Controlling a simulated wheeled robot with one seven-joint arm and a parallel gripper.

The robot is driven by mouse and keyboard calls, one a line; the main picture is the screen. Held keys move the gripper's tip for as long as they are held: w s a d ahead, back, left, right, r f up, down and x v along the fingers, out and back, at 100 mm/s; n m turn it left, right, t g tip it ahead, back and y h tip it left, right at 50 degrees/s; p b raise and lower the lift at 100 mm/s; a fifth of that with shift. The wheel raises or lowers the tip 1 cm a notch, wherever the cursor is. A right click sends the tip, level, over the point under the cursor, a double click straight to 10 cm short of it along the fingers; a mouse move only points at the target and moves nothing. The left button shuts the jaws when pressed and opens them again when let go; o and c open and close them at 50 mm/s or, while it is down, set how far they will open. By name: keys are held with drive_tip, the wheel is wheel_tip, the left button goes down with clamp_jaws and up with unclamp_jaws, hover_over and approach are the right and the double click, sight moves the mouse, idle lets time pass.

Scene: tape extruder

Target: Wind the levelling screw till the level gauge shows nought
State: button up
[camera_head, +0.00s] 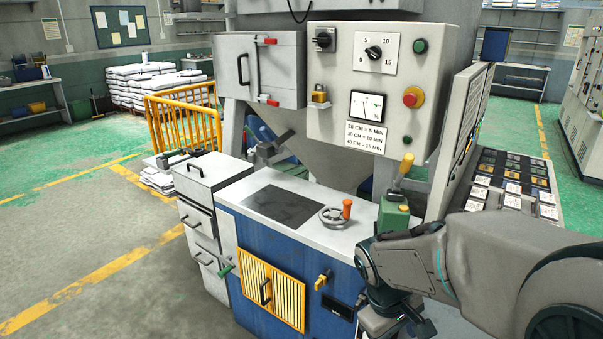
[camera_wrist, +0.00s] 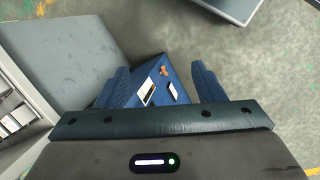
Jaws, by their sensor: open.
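An orange handle (camera_head: 322,281) sticks out of the blue cabinet front, with a small dark-framed window (camera_head: 338,307) below it; I cannot tell whether these are the levelling screw and level gauge. A handwheel (camera_head: 334,216) with an orange knob lies on the worktop. A needle dial (camera_head: 367,106) is on the upper panel; its reading is too small to tell. My gripper (camera_wrist: 163,84) is open and empty, low beside the cabinet's right side.
The blue cabinet (camera_head: 262,250) has a yellow slatted door (camera_head: 272,292). A green block with a yellow lever (camera_head: 394,213) stands at the worktop's right end, close to my arm. A slanted button console (camera_head: 510,180) is at right. Open floor (camera_head: 110,270) lies left.

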drive_tip(key=s+a+r+m+t+y+p, duration=0.1)
drive_tip(key=s+r+m+p, duration=0.1)
drive_tip(key=r, duration=0.4)
drive_tip(key=s+a+r+m+t+y+p, duration=0.1)
drive_tip(key=s+r+m+t+y+p, duration=0.1)
drive_tip(key=r, duration=0.4)
drive_tip(key=shift+s+a+r+m+p, duration=0.3)
drive_tip(key=shift+s+m+p, duration=0.4)
drive_tip(key=shift+m, duration=0.2)
